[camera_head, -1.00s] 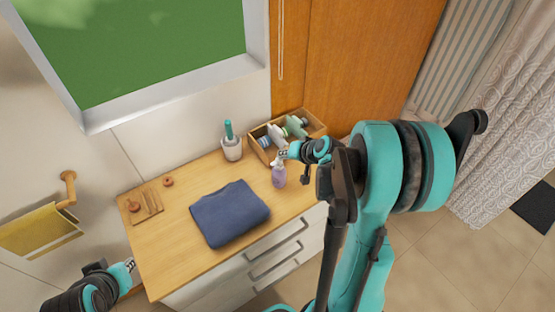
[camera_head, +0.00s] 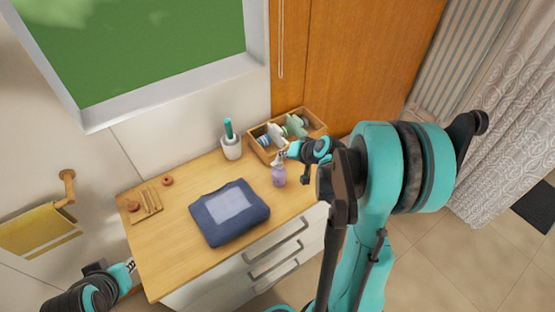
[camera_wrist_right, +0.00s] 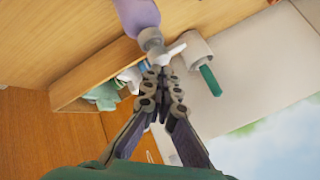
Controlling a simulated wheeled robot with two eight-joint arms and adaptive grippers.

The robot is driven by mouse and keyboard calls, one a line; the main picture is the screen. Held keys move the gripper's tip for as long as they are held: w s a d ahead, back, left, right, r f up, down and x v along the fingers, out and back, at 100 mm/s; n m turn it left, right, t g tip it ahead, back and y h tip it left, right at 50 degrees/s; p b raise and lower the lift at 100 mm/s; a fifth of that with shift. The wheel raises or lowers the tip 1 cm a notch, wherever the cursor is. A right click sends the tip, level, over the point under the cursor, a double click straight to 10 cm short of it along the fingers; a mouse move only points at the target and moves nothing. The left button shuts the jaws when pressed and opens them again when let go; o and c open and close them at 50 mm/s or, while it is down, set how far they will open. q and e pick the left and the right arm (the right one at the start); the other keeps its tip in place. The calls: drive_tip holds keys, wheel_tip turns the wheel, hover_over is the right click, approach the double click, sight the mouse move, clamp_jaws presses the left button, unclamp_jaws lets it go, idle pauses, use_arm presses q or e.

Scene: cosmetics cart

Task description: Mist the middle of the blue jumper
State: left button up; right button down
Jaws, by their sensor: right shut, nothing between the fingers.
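The folded blue jumper (camera_head: 250,230) lies flat on the wooden cart top (camera_head: 170,240). A pale, sharp-edged rectangle covers its middle. A purple spray bottle (camera_head: 279,177) stands upright to the jumper's upper right. In the right wrist view the bottle (camera_wrist_right: 138,14) has a grey collar and white trigger head (camera_wrist_right: 168,53). My right gripper (camera_head: 284,156) is at the bottle's head; in its wrist view the shut fingertips (camera_wrist_right: 160,84) are against or just beside the trigger, with nothing between them. My left gripper (camera_head: 130,266) is off the cart's left corner; its jaws are too small to read.
A wooden box (camera_head: 319,132) with several items stands at the back right. A white cup (camera_head: 232,149) with a teal-handled tool is left of it. A small board (camera_head: 146,210) with wooden pieces lies at the left. A yellow towel (camera_head: 40,230) hangs beside the cart.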

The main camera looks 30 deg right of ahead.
idle(0.4)
drive_tip(key=shift+r+p, duration=0.3)
drive_tip(key=shift+r, duration=0.05)
wheel_tip(320, 180, up, 6)
drive_tip(key=p, duration=0.4)
drive_tip(key=shift+p, duration=0.3)
drive_tip(key=shift+a, duration=0.1)
idle(1.7)
